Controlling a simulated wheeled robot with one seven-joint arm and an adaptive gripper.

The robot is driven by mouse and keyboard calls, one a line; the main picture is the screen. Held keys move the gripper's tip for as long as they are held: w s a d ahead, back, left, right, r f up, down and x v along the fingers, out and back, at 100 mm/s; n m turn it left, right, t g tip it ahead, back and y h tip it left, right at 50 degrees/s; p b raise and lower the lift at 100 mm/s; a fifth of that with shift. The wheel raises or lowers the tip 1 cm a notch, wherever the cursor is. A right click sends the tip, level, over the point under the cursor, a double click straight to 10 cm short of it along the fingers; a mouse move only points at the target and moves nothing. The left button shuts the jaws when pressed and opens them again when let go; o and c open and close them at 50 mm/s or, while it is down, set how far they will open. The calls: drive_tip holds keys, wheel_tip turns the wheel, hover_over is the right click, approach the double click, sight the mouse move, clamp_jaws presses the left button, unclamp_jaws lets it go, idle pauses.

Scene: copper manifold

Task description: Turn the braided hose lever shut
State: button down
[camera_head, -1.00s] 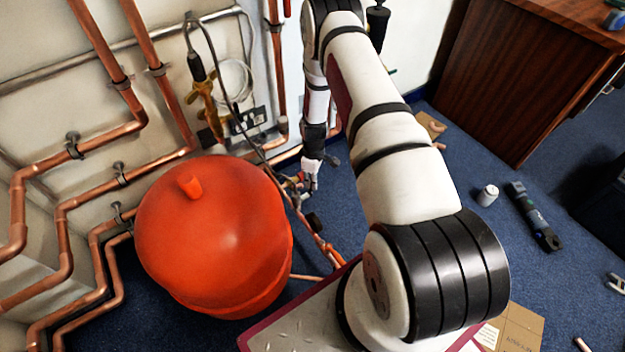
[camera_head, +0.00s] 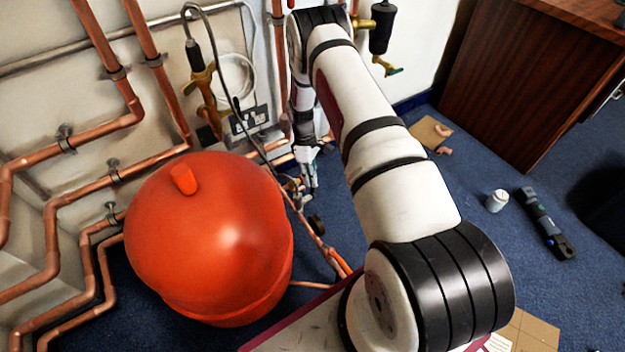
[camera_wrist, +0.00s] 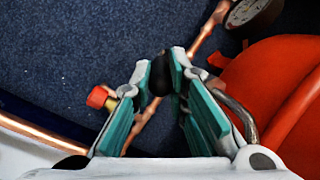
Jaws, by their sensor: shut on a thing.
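My gripper (camera_head: 311,182) points down beside the copper pipework, right of the orange vessel. In the wrist view its teal-padded fingers (camera_wrist: 160,64) are close together at the tips, with a small black piece (camera_wrist: 161,79) between them. This seems to be the end of a lever, but most of it is hidden by the fingers. A copper pipe (camera_wrist: 150,122) runs behind the fingers. A grey curved hose-like piece (camera_wrist: 240,115) lies right of the right finger; I cannot tell its braid. A red cap (camera_wrist: 98,97) on brass shows left of the left finger.
The orange vessel (camera_head: 215,240) stands close to the left of my gripper. A round gauge (camera_wrist: 248,12) is at the wrist view's top right. Copper pipes (camera_head: 140,160) line the wall. A white pot (camera_head: 497,201) and a dark tool (camera_head: 547,222) lie on open blue carpet.

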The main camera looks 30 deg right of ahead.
drive_tip(key=c, duration=1.5)
unclamp_jaws()
drive_tip(key=shift+c, duration=0.2)
drive_tip(key=v, duration=1.2)
drive_tip(key=shift+c, duration=0.6)
